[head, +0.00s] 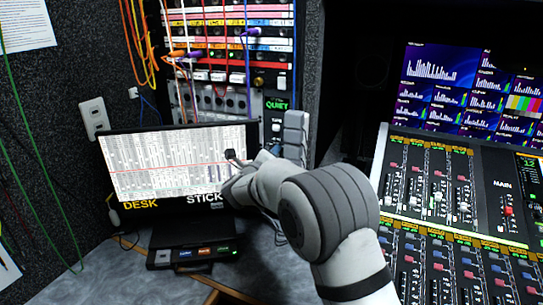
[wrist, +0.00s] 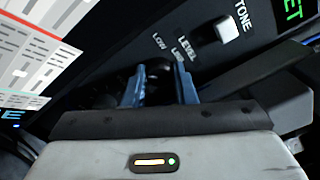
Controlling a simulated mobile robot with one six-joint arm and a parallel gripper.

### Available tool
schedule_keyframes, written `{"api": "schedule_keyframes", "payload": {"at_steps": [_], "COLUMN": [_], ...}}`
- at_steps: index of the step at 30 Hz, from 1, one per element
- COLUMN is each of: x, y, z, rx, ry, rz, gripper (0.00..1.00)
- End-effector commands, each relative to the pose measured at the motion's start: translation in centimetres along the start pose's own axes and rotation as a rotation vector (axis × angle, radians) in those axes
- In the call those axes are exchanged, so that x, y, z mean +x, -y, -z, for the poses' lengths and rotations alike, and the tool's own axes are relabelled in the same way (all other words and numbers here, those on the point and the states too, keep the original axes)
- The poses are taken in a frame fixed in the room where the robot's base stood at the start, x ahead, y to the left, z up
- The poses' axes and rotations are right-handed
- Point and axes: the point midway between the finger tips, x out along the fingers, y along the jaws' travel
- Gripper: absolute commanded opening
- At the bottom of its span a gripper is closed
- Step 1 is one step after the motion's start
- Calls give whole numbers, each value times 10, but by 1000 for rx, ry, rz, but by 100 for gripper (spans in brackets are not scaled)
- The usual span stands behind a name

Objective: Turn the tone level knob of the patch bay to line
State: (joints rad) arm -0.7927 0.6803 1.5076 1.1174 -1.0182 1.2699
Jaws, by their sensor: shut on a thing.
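The tone level knob (wrist: 158,68) is a small dark round knob on the black patch bay panel (wrist: 195,15) in the wrist view. The printed words LEVEL, LOW and what looks like LINE stand beside it. My gripper (wrist: 159,80) has its two blue-grey fingers on either side of the knob and is shut on it. The knob's pointer is too dark to read. In the head view the patch bay (head: 215,98) stands behind the monitor, and my arm hides the knob and fingers.
A monitor (head: 180,165) marked DESK and STICK stands close to the left of my wrist. A white TONE button (wrist: 228,30) sits near the knob. Coloured cables hang over the patch bay. A mixing console (head: 455,205) fills the right side.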

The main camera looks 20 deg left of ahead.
Motion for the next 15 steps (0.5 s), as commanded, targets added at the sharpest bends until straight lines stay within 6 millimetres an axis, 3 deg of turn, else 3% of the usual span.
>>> {"api": "schedule_keyframes", "payload": {"at_steps": [6,7,15], "x": [0,0,0], "y": [-1,-1,0], "z": [0,0,0], "rx": [0,0,1], "ry": [0,0,0], "rz": [-2,-2,-1], "gripper": [2,27,46]}}
